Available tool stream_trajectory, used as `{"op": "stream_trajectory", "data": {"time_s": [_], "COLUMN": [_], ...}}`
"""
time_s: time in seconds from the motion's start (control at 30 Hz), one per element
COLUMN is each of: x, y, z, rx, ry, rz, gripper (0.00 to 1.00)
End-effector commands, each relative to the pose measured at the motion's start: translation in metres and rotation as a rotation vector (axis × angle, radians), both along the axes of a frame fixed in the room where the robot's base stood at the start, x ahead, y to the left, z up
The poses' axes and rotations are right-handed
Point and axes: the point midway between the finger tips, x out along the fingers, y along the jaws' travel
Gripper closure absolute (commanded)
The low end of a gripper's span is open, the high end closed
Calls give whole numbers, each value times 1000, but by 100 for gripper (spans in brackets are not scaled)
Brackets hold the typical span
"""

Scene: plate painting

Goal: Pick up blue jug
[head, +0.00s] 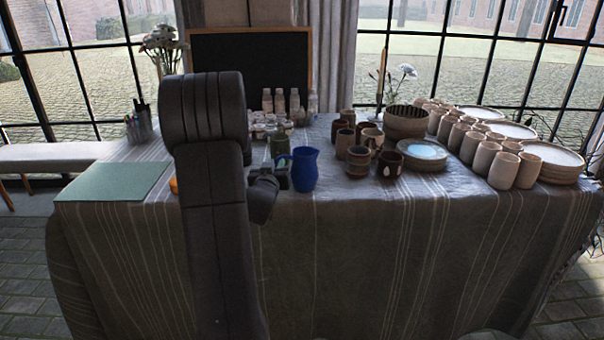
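The blue jug (305,170) stands upright near the front edge of the cloth-covered table, right of my arm. Its handle points left, toward my gripper. My gripper (281,180) is a small dark shape just left of the jug, at or right beside the handle. My own arm hides most of the gripper, and its fingers are too small and dark to tell open from shut. I cannot tell whether it touches the jug.
The table (390,215) holds several mugs (358,161) and a plate stack (422,154) right of the jug. Small pots and bottles (280,101) are at the back. A green mat (113,181) lies at left.

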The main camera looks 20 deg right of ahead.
Motion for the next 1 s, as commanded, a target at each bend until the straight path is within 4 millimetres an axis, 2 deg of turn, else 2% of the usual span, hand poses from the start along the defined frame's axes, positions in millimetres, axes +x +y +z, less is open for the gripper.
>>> {"op": "stream_trajectory", "data": {"time_s": [0.03,0.1,1.0], "x": [0,0,0], "y": [0,0,0], "z": [0,0,2], "rx": [0,0,-1], "ry": [0,0,-3], "rz": [0,0,0], "gripper": [91,100,100]}}
